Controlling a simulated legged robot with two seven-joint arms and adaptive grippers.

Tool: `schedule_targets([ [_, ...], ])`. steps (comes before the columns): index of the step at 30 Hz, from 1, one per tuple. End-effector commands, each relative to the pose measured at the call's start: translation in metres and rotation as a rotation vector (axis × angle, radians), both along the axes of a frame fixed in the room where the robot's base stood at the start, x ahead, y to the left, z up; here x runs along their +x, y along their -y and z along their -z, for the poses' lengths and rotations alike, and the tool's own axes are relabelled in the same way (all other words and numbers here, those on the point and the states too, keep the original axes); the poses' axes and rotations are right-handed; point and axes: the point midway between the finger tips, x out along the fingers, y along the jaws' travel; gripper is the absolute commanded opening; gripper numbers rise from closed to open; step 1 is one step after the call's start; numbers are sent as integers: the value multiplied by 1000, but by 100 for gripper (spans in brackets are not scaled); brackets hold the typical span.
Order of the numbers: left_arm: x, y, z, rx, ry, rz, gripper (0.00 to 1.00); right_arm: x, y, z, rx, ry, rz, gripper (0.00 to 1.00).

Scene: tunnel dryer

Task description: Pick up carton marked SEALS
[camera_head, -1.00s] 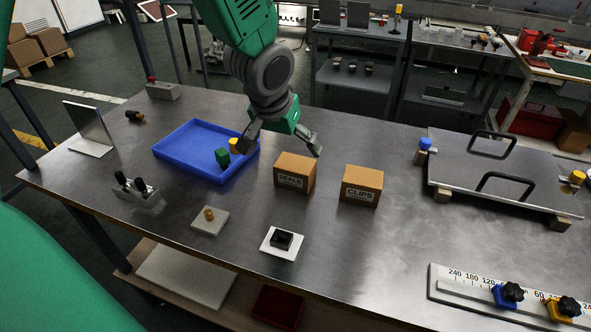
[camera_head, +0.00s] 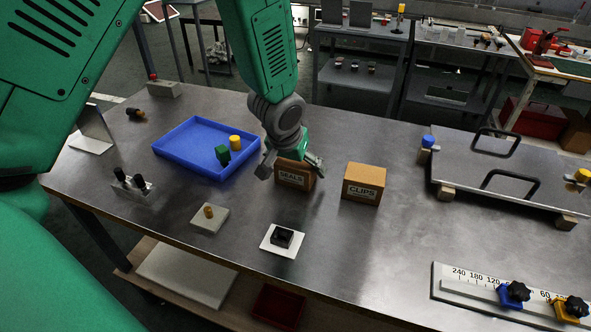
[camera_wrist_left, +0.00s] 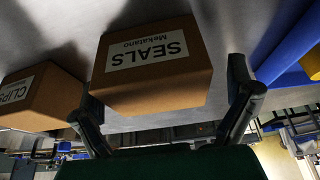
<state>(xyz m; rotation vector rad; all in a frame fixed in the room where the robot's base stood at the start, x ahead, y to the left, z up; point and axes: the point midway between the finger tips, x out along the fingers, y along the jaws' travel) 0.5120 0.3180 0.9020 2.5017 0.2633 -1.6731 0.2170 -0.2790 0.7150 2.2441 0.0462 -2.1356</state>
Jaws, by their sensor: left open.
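The brown carton marked SEALS (camera_head: 292,178) stands on the metal table, its upper part hidden behind my left gripper in the head view. My left gripper (camera_head: 290,172) is open, with one finger at each side of the carton. In the left wrist view the SEALS carton (camera_wrist_left: 150,72) lies ahead between the spread fingers of the left gripper (camera_wrist_left: 168,108). I cannot tell whether the fingers touch it. The right gripper is not in view.
A carton marked CLIPS (camera_head: 363,184) stands just right of the SEALS carton. A blue tray (camera_head: 178,160) with a green block and a yellow cylinder lies to the left. A white plate with a black block (camera_head: 282,239) is in front. A plate with two handles (camera_head: 500,175) sits at right.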

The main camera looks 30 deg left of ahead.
Motion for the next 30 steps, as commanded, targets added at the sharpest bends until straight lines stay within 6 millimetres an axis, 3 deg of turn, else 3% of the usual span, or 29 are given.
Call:
schedule_targets([
  [1,0,1,0,0,0,1,97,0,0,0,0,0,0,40],
  [5,0,1,0,1,0,1,52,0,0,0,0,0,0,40],
  [6,1,1,0,0,0,1,45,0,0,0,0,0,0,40],
  [19,1,0,-7,0,3,0,44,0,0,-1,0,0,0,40],
  [30,1,0,-76,-2,5,-1,44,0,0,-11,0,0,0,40],
])
